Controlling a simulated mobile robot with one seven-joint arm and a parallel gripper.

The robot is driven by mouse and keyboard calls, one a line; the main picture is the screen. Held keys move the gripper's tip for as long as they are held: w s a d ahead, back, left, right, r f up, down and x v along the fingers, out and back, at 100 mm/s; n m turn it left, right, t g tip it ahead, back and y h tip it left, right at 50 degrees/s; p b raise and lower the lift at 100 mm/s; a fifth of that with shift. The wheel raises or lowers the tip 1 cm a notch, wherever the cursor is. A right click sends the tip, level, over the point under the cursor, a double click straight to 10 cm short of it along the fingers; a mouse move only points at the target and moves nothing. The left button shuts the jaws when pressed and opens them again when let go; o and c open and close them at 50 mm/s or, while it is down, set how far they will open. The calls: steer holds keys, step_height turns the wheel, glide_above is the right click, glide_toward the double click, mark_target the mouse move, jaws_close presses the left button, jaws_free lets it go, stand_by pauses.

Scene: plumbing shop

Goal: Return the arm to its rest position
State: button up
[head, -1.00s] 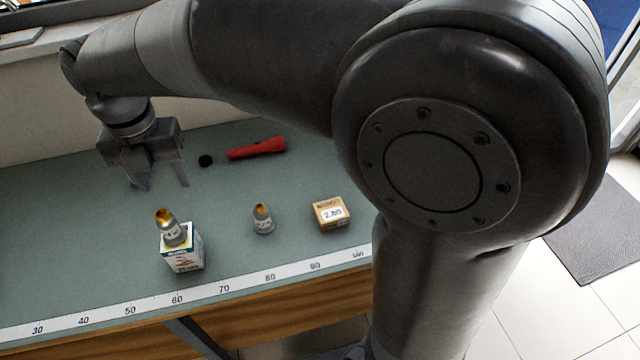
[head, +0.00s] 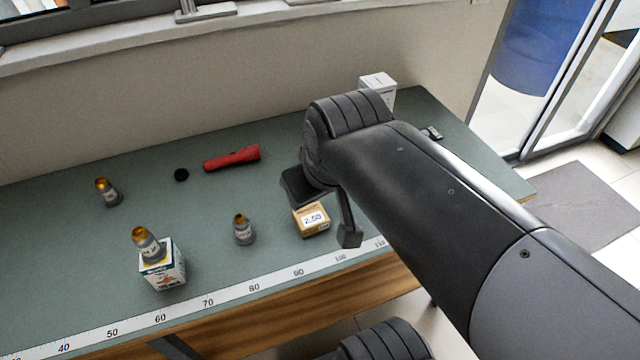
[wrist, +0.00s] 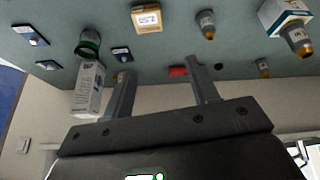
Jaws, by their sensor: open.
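My gripper (head: 325,218) is open at the right part of the bench in the head view, beside and partly in front of the small tan box marked 2.50 (head: 311,219). In the wrist view its two fingers (wrist: 160,72) stand apart with nothing between them. My arm reaches in from the lower right and hides part of the bench's right end.
On the green bench (head: 60,240) stand grey fittings with orange tips: one on a white box (head: 163,275), one alone (head: 244,231), one farther back (head: 110,194). A red flashlight (head: 232,158), black disc (head: 181,175) and tall white box (head: 378,88) lie behind.

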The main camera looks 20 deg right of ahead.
steer(key=shift+s+d+f+m, duration=0.3)
steer(key=shift+s+d+m, duration=0.25)
steer(key=shift+m, duration=0.55)
